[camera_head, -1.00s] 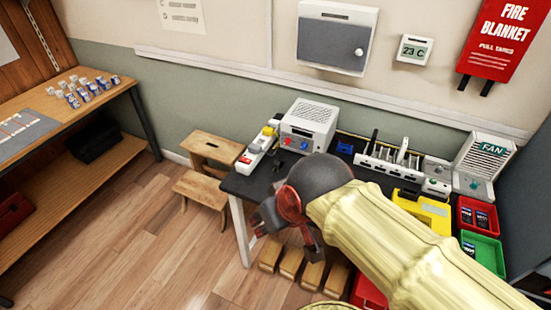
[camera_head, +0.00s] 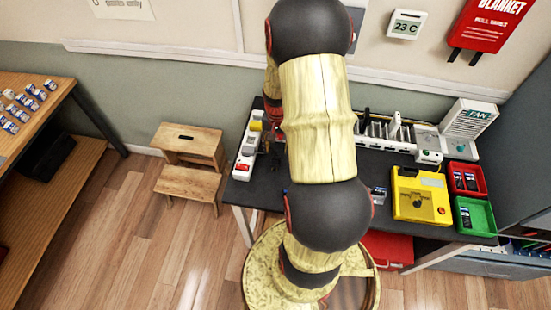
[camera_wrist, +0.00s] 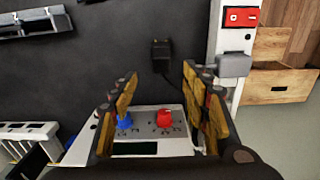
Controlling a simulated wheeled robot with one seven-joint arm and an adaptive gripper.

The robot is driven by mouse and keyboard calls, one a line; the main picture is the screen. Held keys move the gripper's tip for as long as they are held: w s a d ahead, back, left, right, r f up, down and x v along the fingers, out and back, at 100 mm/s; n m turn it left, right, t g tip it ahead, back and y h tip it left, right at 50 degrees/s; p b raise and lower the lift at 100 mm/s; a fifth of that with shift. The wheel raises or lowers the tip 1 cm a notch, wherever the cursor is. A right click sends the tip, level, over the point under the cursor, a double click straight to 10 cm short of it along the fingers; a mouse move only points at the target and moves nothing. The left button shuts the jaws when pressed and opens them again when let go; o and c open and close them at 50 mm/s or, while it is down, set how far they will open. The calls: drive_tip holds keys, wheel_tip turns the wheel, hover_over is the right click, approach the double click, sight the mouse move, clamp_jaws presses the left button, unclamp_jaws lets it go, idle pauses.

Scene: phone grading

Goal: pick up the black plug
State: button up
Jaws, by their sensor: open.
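A small black plug (camera_wrist: 162,50) lies on the dark tabletop in the wrist view, with a thin black cable running from it toward my gripper. My gripper (camera_wrist: 158,74) is open and empty, with its two fingers apart. The plug sits beyond the fingertips, roughly between them in the picture, and is not gripped. I cannot tell the height of the fingers above the table. In the head view my arm hides most of the gripper and the area around the plug.
A white unit with blue and red knobs (camera_wrist: 150,138) lies beneath the fingers. A white power strip (camera_head: 246,152) runs along the table's left edge. A yellow box (camera_head: 408,180), red tray (camera_head: 478,186) and green tray (camera_head: 488,222) stand right. A wooden step stool (camera_head: 183,188) is left.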

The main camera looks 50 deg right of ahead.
sight(276, 158)
drive_tip(key=f, duration=0.2)
drive_tip(key=f+b, duration=0.1)
drive_tip(key=f, duration=0.4)
drive_tip(key=shift+a+f+b, duration=0.25)
drive_tip(key=shift+f+b, duration=0.1)
drive_tip(key=shift+f, duration=0.05)
drive_tip(key=c, duration=1.1)
clamp_jaws()
